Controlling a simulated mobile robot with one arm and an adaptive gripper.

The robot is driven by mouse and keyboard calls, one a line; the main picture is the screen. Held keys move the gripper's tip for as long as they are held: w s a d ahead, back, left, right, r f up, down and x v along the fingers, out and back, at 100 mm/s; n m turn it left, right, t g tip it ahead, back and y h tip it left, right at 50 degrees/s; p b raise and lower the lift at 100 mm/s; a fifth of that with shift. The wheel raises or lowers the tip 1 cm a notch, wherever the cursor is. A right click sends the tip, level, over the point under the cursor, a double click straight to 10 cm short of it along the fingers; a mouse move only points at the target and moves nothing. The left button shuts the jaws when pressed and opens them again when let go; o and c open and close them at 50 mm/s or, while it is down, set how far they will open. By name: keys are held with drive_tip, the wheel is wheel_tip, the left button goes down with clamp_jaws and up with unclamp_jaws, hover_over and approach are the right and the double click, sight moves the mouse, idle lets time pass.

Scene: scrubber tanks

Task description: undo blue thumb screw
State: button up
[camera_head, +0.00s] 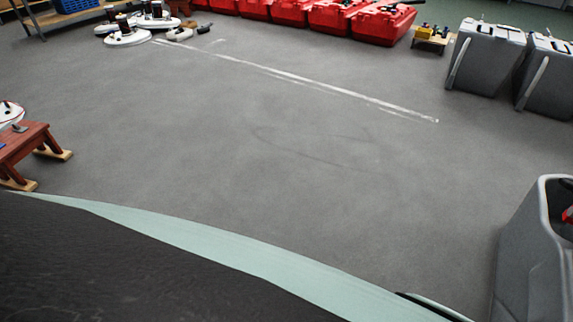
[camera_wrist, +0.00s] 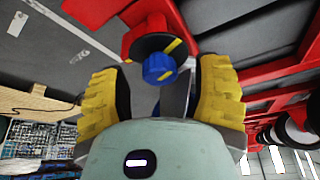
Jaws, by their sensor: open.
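The blue thumb screw (camera_wrist: 160,69) is a small round knob in the upper middle of the wrist view. It sits in front of a round black part (camera_wrist: 153,44) with yellow marks, next to red framework (camera_wrist: 147,18). My gripper (camera_wrist: 162,66) is open, with a yellow ribbed pad on each side. In the picture the knob lies between the fingertips, with a visible gap on both sides. I cannot tell how far it is in depth. Neither the knob nor my gripper can be made out in the head view.
In the wrist view, red bars (camera_wrist: 275,73) run close by the right pad. In the head view, open grey floor (camera_head: 300,150) fills the middle. Red cases (camera_head: 362,22) line the back, grey tanks (camera_head: 487,58) stand back right, and a grey tank (camera_head: 527,265) stands front right.

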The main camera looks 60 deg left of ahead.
drive_tip(key=shift+c, duration=0.2)
clamp_jaws()
idle(0.5)
